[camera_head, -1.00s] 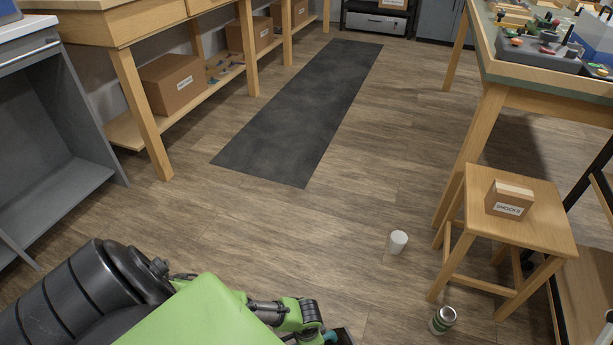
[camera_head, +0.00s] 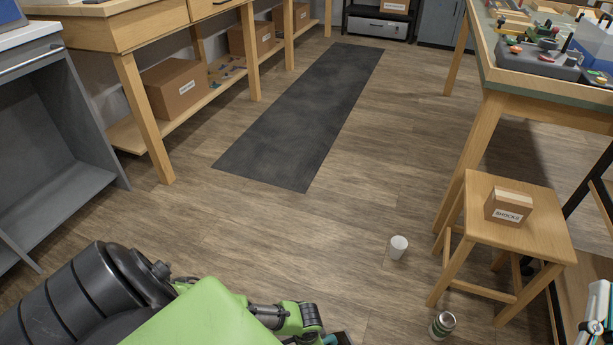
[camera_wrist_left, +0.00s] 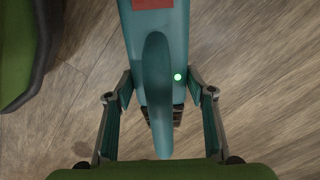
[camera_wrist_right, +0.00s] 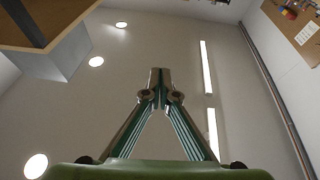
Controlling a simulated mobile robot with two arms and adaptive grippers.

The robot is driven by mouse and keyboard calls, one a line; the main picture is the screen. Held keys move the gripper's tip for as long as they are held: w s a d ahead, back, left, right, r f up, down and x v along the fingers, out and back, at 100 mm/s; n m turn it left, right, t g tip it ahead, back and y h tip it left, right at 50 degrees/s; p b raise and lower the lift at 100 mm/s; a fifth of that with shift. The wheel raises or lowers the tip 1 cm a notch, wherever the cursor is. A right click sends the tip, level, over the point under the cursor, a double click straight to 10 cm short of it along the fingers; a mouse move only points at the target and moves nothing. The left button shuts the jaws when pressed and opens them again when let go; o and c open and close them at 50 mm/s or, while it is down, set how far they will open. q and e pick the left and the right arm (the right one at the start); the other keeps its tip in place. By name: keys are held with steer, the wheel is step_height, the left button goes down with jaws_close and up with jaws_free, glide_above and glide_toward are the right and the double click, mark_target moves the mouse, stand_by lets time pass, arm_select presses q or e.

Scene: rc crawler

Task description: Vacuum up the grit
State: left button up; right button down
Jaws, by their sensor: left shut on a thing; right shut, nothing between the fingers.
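My left gripper (camera_wrist_left: 160,100) is shut on a teal handheld vacuum (camera_wrist_left: 158,60), with its curved handle between the fingers and a small green light lit. In the head view my left arm comes in at the lower left, and its gripper end is mostly cut off by the bottom edge. My right gripper (camera_wrist_right: 160,78) is shut and empty, pointing up toward the ceiling in its wrist view. Part of it shows at the right edge of the head view (camera_head: 597,318). I cannot make out any grit on the floor.
A white cup (camera_head: 398,247) and a can (camera_head: 442,325) stand on the wooden floor near a stool (camera_head: 520,237) bearing a box (camera_head: 508,207). A dark mat (camera_head: 300,125) lies ahead.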

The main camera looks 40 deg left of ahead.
arm_select(q)
steer(key=shift+r+p, duration=0.4)
steer(key=shift+r, duration=0.05)
steer(key=shift+r+p, duration=0.3)
steer(key=shift+p, duration=0.1)
arm_select(e)
step_height(320, 180, down, 9)
steer(key=w+d+g+h, duration=0.1)
steer(key=g, duration=0.3)
steer(key=shift+r, duration=0.15)
steer(key=shift+w, duration=0.1)
